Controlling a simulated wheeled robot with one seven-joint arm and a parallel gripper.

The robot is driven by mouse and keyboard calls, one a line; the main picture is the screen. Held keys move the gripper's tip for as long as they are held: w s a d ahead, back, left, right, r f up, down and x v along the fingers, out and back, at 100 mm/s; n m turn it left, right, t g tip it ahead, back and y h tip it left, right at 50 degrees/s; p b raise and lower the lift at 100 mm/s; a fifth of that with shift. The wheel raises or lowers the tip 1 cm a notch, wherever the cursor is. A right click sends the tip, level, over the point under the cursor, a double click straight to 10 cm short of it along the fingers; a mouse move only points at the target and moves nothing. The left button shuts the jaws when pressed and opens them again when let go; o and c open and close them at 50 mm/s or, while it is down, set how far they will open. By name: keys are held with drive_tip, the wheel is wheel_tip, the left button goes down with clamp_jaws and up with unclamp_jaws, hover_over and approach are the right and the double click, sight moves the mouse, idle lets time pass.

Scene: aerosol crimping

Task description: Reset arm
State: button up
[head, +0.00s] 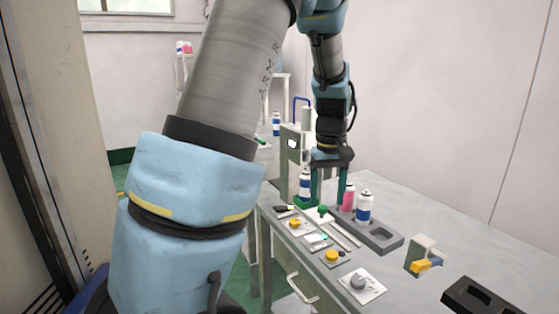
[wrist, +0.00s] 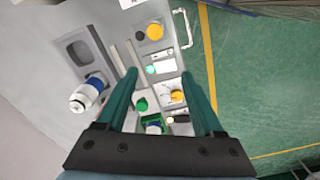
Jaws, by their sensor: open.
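My gripper (head: 328,203) is open and empty, pointing down over the table beside the control panel. Its two green fingers are spread wide in the wrist view (wrist: 159,76), with no object clamped between them. A white and blue can (head: 305,186) stands at the green holder (head: 303,203), just left of my fingers in the head view. The green holder also shows low between the fingers in the wrist view (wrist: 153,118). A pink can (head: 348,197) stands close right of the right finger. Another white and blue can (head: 364,208) stands in the grey tray (head: 385,240).
A control panel with yellow buttons (head: 331,257) and a grey knob (head: 358,282) lies along the table's front edge. A yellow-handled device (head: 424,264) and a dark tray (head: 478,298) are at the right. A further can (head: 276,124) stands at the back.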

drive_tip(key=s+a+f+m, duration=0.1)
drive_tip(key=s+a, duration=0.4)
drive_tip(key=a, duration=0.4)
drive_tip(key=s+a+f+m+t, duration=0.1)
drive_tip(key=s+a, duration=0.4)
drive_tip(key=a, duration=0.4)
drive_tip(key=shift+s+f, duration=0.2)
drive_tip(key=shift+f, duration=0.1)
